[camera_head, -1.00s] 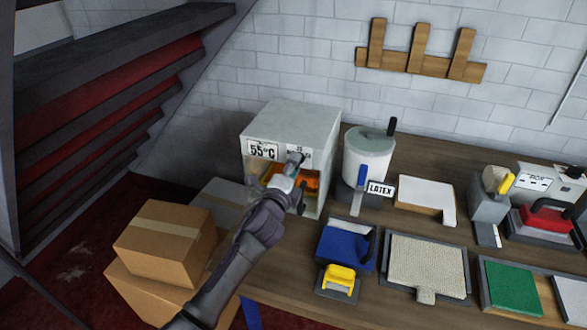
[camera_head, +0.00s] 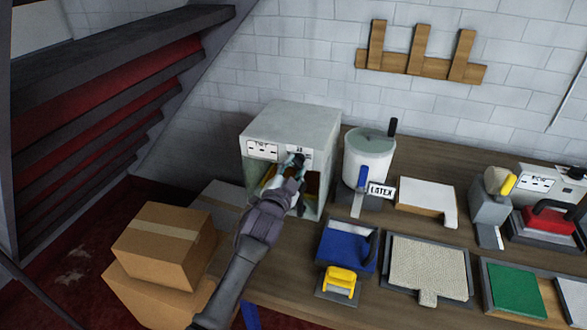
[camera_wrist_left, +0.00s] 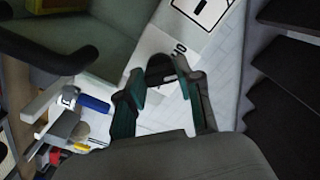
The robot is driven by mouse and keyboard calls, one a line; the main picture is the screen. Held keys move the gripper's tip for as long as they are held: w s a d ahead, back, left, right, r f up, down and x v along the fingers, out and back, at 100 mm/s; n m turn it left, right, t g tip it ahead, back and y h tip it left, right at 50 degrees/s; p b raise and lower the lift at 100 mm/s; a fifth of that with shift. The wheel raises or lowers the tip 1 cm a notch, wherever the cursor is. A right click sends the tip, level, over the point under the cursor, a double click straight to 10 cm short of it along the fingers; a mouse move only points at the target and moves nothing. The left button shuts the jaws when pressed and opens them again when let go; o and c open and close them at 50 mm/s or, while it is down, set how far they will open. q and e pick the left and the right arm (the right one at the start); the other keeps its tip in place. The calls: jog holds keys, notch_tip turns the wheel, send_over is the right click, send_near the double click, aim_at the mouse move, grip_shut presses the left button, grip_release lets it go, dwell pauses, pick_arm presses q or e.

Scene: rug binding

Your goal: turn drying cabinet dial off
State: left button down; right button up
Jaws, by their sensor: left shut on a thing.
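The drying cabinet (camera_head: 295,122) is a pale grey box at the back left of the bench. Its left display (camera_head: 262,150) shows dashes, and its inside looks dark. My left gripper (camera_head: 297,162) is at the upper front of the cabinet, shut on the dial, and largely hides it. In the left wrist view the dial (camera_wrist_left: 160,70) is a dark knob between the two fingertips, beside a white label with partly cut-off letters. My right gripper is not in view.
A latex pot (camera_head: 368,160) stands right of the cabinet. A blue block (camera_head: 345,245), a beige rug sample (camera_head: 428,265) and a green pad (camera_head: 514,290) lie along the bench. Cardboard boxes (camera_head: 165,250) are stacked at the left, below dark stairs (camera_head: 100,90).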

pick_arm(q)
jog(key=shift+f+n, duration=0.15)
jog(key=shift+n, duration=2.05)
jog(key=c, duration=0.8)
grip_release()
jog(key=shift+o, duration=0.2)
jog(key=v, duration=1.2)
